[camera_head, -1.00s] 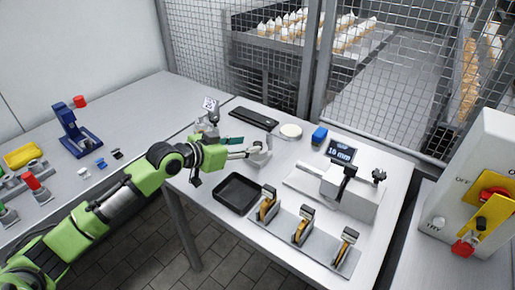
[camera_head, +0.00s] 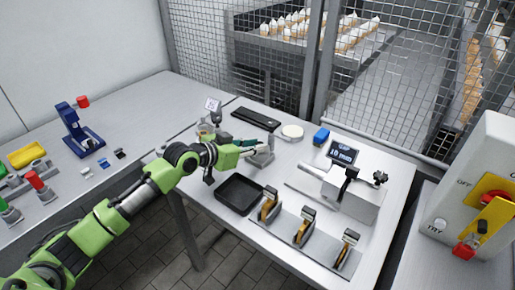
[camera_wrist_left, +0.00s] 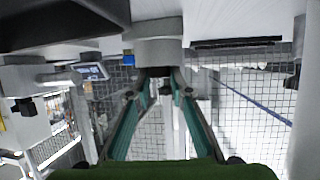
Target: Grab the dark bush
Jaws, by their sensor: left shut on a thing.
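My left gripper (camera_head: 250,147) reaches in from the left over the near table, at a small grey stand (camera_head: 262,157). In the left wrist view its two teal fingers (camera_wrist_left: 160,84) come together at the tips on a small dark piece, which I take to be the dark bush (camera_wrist_left: 158,72). It is right at a grey round part of the stand (camera_wrist_left: 158,48). Whether the bush is still seated in the stand or clear of it I cannot tell. In the head view the bush is too small and hidden by the gripper. My right gripper is not in view.
A black tray (camera_head: 239,195) and a plate with several upright clips (camera_head: 303,235) lie at the front. A grey gauge with a display (camera_head: 345,153) stands to the right.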

